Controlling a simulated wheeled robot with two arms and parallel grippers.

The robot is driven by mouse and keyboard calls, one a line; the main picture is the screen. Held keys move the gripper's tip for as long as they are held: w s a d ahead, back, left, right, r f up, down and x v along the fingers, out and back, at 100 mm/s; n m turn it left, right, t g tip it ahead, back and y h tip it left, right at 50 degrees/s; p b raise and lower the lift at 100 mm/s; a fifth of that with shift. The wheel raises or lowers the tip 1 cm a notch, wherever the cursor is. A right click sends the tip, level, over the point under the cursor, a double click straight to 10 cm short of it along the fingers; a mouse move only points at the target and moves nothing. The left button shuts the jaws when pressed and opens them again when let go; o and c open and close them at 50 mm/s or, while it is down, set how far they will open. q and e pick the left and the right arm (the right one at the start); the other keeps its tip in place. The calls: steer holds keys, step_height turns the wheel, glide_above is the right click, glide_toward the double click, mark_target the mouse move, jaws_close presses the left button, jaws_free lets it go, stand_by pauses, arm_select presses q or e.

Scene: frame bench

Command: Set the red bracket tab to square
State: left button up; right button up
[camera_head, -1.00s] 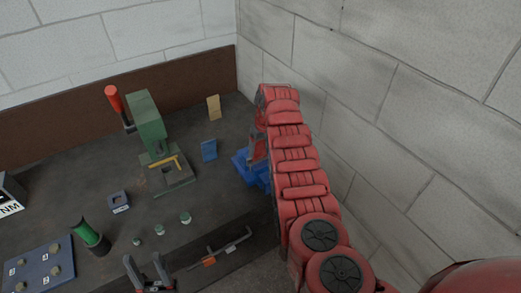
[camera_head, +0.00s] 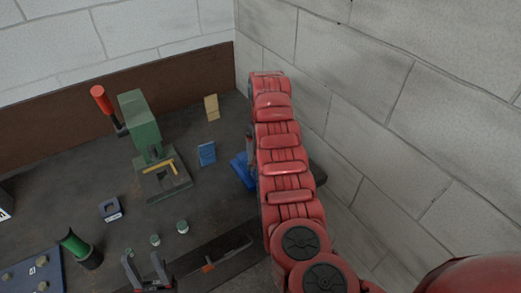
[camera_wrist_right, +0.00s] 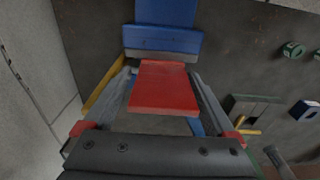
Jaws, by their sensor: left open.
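The red bracket tab (camera_wrist_right: 165,90) is a flat red plate in the right wrist view, beside a blue bracket body (camera_wrist_right: 163,42) with a grey edge. My right gripper (camera_wrist_right: 162,78) has its fingers apart on either side of the tab, with narrow gaps showing. In the head view the blue bracket (camera_head: 242,171) is mostly hidden behind my red right arm, and the tab is hidden there. My left gripper (camera_head: 147,272) is open and empty at the bottom edge of the head view, away from the bracket.
A green press (camera_head: 143,128) with a red handle and a yellow square piece (camera_head: 160,166) stands left of the bracket. A blue block (camera_head: 207,153) and a tan block (camera_head: 212,107) stand nearby. A green cylinder (camera_head: 76,245) is at left. A block wall (camera_head: 370,110) rises at right.

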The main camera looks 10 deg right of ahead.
steer(key=shift+o, duration=0.3)
steer(key=shift+r+b, duration=0.35)
steer(key=shift+r, duration=0.15)
steer(key=r+b, duration=0.1)
steer(key=r, duration=0.2)
steer(key=r+b, duration=0.1)
steer(key=r, duration=0.3)
steer(key=r+b, duration=0.1)
steer(key=r, duration=0.3)
steer(key=shift+s+d+r, duration=0.1)
steer(key=shift+s+d, duration=0.1)
steer(key=shift+s, duration=0.1)
steer(key=r+p, duration=0.4)
steer(key=r, duration=0.1)
steer(key=shift+s+r, duration=0.2)
